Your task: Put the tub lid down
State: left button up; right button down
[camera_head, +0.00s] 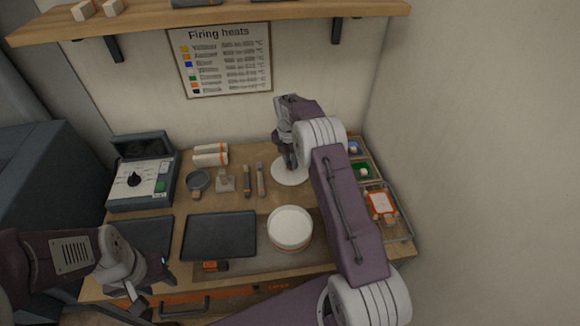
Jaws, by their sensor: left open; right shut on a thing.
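The tub lid (291,176) is a flat white disc at the back middle of the table. My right gripper (290,161) points down over it and is shut on it; the fingertips are partly hidden by the gripper body. The lid lies level at or just above the table top; I cannot tell whether it touches. The white round tub (290,229) stands in front of it, with a pale top. My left gripper (150,287) is open and empty at the lower left, low in front of the dark trays.
Two dark trays (219,237) lie left of the tub. A control box (141,187), white rolls (210,154), a round dish (198,181) and slim tools (254,179) stand behind. Colour compartments (362,170) and an orange-framed piece (382,205) are at right, partly behind my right arm.

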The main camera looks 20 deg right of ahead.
aim_at(290, 163)
jog(key=shift+w+a+f, duration=0.1)
jog(key=shift+w+f, duration=0.05)
jog(key=shift+w, duration=0.05)
notch_tip(290, 163, down, 4)
jog(key=shift+r+p, duration=0.2)
jog(key=shift+p, duration=0.4)
jog(key=shift+f, duration=0.35)
jog(key=c, duration=1.3)
grip_release()
jog(key=shift+o, duration=0.2)
jog(key=shift+r, duration=0.4)
jog(key=r, duration=0.3)
jog(key=r+b, duration=0.1)
jog(key=r, duration=0.3)
jog(key=a+r, duration=0.1)
jog(key=r, duration=0.2)
jog(key=shift+s+r, duration=0.3)
jog(key=shift+r, duration=0.1)
jog(key=shift+s+r, duration=0.1)
jog(key=shift+r, duration=0.3)
